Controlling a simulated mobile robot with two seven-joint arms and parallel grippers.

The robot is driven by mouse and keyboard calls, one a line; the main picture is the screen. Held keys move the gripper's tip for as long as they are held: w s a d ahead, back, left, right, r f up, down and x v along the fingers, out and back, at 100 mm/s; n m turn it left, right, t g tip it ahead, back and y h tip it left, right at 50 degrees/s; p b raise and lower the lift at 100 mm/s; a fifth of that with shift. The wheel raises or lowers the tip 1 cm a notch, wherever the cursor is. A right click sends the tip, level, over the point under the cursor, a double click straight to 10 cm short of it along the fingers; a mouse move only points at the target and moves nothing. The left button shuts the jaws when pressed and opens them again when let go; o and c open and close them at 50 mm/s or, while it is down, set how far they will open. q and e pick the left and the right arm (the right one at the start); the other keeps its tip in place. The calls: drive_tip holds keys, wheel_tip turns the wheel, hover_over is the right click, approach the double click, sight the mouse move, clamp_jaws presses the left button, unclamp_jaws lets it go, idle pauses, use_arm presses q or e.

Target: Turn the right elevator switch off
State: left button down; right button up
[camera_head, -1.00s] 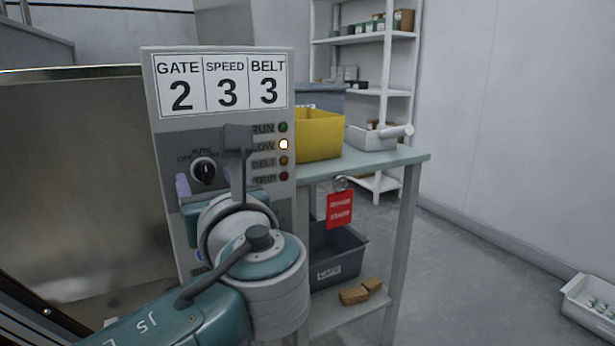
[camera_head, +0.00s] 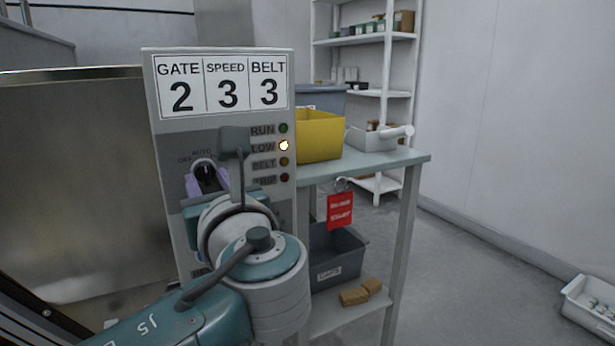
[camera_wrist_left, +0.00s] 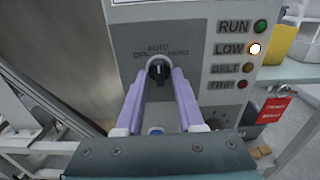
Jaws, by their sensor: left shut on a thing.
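A grey control panel (camera_head: 222,120) carries a black selector switch (camera_head: 206,174) marked OFF, AUTO and HAND. In the left wrist view the switch knob (camera_wrist_left: 158,71) sits below AUTO, and its pointer looks about upright. My left gripper (camera_head: 207,186) has its lilac fingers at the switch. In the left wrist view the fingers (camera_wrist_left: 159,80) lie on both sides of the knob and are shut on it. My left wrist hides the lower part of the panel in the head view. My right gripper is in neither view.
The LOW lamp (camera_head: 284,146) is lit; RUN, BELT and TRIP look dark. A bench (camera_head: 400,157) right of the panel holds a yellow bin (camera_head: 319,137). A red tag (camera_head: 340,211) hangs at its front. Open floor lies to the right.

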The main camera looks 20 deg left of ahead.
use_arm(q)
drive_tip(key=n, duration=0.4)
drive_tip(key=shift+w+d, duration=0.1)
drive_tip(key=shift+r+n+b, duration=0.1)
drive_tip(key=shift+n+b, duration=0.6)
drive_tip(key=shift+n, duration=1.6)
drive_tip(key=c, duration=0.5)
unclamp_jaws()
drive_tip(key=shift+s+d, duration=0.3)
drive_tip(key=shift+d, duration=0.15)
drive_tip(key=p+v, duration=0.2)
drive_tip(key=v, duration=0.7)
